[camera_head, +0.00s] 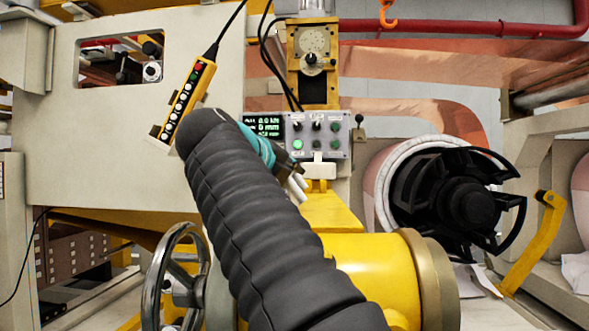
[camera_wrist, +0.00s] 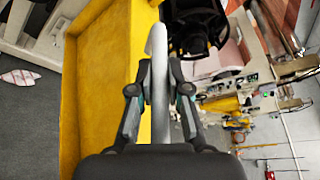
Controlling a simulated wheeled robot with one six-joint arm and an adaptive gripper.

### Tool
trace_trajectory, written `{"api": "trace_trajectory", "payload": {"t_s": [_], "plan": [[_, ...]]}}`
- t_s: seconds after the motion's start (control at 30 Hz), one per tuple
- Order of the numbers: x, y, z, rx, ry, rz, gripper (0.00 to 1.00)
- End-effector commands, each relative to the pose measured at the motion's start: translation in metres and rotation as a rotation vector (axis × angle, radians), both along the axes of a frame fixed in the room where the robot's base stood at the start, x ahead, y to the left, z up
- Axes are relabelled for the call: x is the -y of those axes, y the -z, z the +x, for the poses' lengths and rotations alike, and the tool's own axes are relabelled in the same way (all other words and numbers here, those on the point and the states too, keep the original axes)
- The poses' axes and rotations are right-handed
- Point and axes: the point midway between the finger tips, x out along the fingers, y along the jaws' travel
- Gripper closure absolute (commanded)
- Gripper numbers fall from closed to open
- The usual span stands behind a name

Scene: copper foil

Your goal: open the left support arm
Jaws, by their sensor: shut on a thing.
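My gripper (camera_head: 294,183) is partly hidden behind my dark ribbed arm in the head view, below and in front of the control panel. In the wrist view my gripper (camera_wrist: 160,88) is shut on a slim, pale grey curved bar (camera_wrist: 157,52), which stands out beyond the fingers. A broad yellow beam (camera_wrist: 98,85) lies close on the left of the bar. In the head view a yellow arm (camera_head: 538,245) slants down at the right of the black roll chuck (camera_head: 462,205). I cannot tell which part is the left support arm.
The control panel (camera_head: 328,150) has green displays, knobs and buttons. A yellow button pendant (camera_head: 187,98) hangs at left on a cable. A metal handwheel (camera_head: 155,285) and a yellow cylinder (camera_head: 380,280) stand low in front. Copper foil (camera_head: 430,65) stretches across the back.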

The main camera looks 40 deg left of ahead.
Motion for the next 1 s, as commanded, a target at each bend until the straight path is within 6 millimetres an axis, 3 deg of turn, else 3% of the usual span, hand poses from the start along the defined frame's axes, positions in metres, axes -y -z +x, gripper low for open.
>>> {"api": "trace_trajectory", "payload": {"t_s": [0.03, 0.73, 0.77, 0.87, 1.0], "plan": [[0.0019, -0.0070, 0.0038, 0.011, 0.019, 0.006, 1.00], [0.0008, -0.0029, 0.0026, 0.005, 0.073, 0.009, 1.00], [0.0007, -0.0029, 0.0025, 0.005, 0.073, 0.009, 0.82], [-0.0001, -0.0025, 0.0021, 0.004, 0.070, 0.009, 0.59], [-0.0011, -0.0014, 0.0018, 0.003, 0.069, 0.007, 0.59]]}}
